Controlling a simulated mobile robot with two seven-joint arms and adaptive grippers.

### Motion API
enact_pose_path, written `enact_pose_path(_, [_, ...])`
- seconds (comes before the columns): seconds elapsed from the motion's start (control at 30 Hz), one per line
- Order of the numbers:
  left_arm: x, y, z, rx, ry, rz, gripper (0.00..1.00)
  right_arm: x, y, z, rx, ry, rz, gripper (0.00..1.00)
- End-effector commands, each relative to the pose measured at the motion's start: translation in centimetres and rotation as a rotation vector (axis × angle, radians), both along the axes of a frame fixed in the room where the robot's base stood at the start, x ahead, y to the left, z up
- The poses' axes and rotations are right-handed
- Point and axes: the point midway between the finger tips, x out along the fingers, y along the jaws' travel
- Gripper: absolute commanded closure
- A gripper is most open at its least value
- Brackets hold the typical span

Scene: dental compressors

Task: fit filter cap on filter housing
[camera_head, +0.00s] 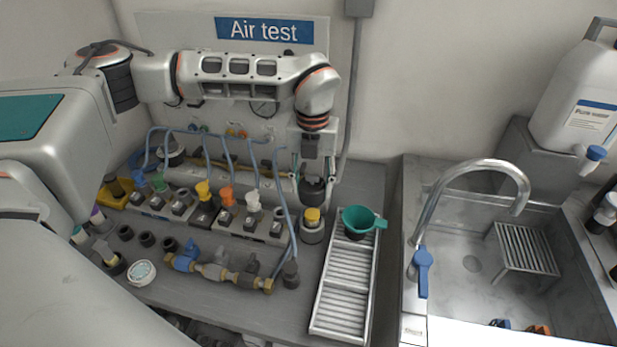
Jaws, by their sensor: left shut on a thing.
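My left gripper (314,194) points down over the right end of the bench. It is shut on a dark round cap (313,186), which I take to be the filter cap; the fingers partly hide it. Just below it stands a short grey cylinder with a yellow top (312,226), which looks like the filter housing. The cap is above the cylinder and appears apart from it. I cannot tell how exactly they line up. My right gripper is not in view.
A row of grey blocks with coloured fittings (228,206) and blue hoses is left of the gripper. A brass-ended valve manifold (214,272) lies in front. A slotted tray (345,290) with a green funnel (359,219) is at right, before the sink (470,290).

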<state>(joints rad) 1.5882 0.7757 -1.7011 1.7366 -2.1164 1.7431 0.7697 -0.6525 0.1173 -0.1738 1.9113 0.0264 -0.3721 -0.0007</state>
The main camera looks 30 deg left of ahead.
Motion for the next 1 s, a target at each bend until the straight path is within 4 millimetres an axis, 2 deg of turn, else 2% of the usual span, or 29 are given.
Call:
enact_pose_path(0.27, [0.0,0.0,-1.2,0.000,0.000,0.001,0.80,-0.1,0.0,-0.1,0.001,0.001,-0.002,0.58])
enact_pose_path(0.57, [0.0,0.0,-4.2,0.000,-0.001,0.001,0.80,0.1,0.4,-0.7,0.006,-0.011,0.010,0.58])
enact_pose_path(0.7, [0.0,0.0,-5.2,0.000,0.000,0.001,0.80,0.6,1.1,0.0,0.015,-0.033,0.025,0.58])
enact_pose_path(1.0, [0.0,0.0,-5.4,0.000,-0.001,0.001,0.80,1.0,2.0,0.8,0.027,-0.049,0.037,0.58])
